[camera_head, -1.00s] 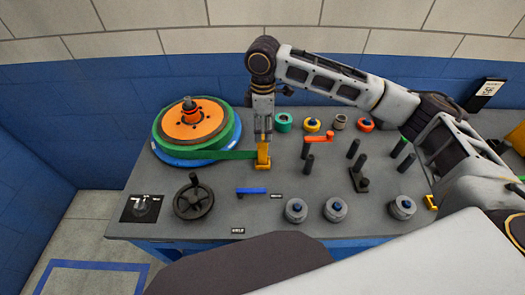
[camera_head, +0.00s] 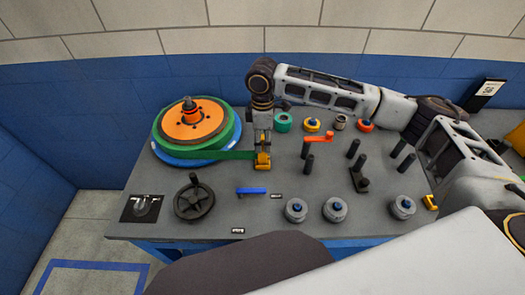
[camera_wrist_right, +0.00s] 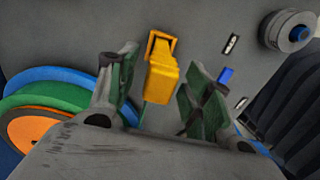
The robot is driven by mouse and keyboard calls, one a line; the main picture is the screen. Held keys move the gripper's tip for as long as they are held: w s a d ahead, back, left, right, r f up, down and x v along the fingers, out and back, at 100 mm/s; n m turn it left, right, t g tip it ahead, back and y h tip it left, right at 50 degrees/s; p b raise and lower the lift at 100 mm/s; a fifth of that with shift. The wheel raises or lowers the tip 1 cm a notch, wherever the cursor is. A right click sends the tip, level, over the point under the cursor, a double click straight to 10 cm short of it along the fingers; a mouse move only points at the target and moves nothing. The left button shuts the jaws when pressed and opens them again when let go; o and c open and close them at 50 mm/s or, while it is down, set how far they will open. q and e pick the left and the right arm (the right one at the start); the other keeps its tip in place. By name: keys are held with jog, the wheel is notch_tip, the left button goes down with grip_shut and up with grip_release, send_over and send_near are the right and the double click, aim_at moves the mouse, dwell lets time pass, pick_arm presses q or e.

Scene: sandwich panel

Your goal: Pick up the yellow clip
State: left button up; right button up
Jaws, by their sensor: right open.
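The yellow clip (camera_head: 263,163) stands on the grey panel at the end of a green band. The upper part of the clip is hidden by my right gripper (camera_head: 262,148), which points straight down over it. In the right wrist view, the yellow clip (camera_wrist_right: 160,78) shows between the two spread fingers of my right gripper (camera_wrist_right: 163,68). A gap shows on the side of the right finger, and the fingers do not appear to press on the clip. My left gripper is not in view.
An orange and green reel (camera_head: 193,125) on a blue disc stands left of the clip. A black handwheel (camera_head: 194,200), a blue bar (camera_head: 251,191), an orange-red crank (camera_head: 318,138) and black pegs are around it. Another yellow piece (camera_head: 430,202) lies at the right.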

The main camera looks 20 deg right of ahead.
grip_shut()
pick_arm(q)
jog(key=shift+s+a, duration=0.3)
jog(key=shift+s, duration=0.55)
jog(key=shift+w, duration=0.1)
